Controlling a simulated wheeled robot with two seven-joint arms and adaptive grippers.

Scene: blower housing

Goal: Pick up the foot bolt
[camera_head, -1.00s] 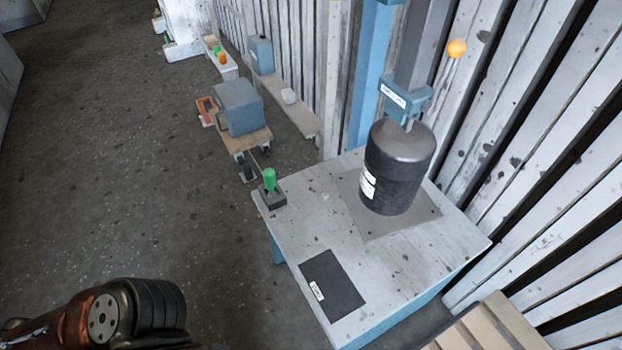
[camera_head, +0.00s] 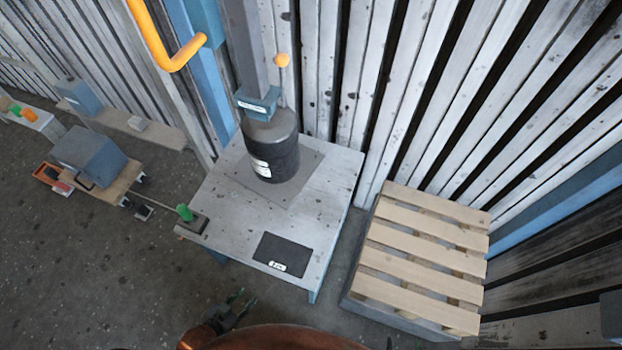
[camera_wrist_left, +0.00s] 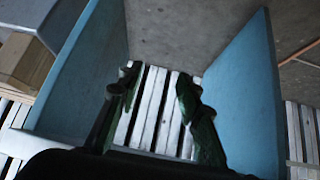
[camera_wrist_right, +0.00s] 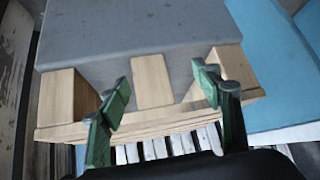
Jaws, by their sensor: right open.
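No part is clearly recognisable as the foot bolt. A small green upright piece (camera_head: 185,212) stands in a dark grey block (camera_head: 198,224) at the left corner of the white table; I cannot tell whether it is the bolt. My left gripper (camera_head: 235,305) is low in front of the table, apart from it. In the left wrist view its dark green fingers (camera_wrist_left: 156,88) are spread with nothing between them. My right gripper (camera_wrist_right: 163,84) is open and empty in the right wrist view, facing the pallet's side.
A black cylindrical housing (camera_head: 271,150) stands on the white table (camera_head: 318,205), under a blue-grey column. A dark mat (camera_head: 283,254) lies near its front edge. A slatted wooden pallet (camera_head: 420,255) stands to the right. A cart with a grey box (camera_head: 88,155) is at the left, on open floor.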

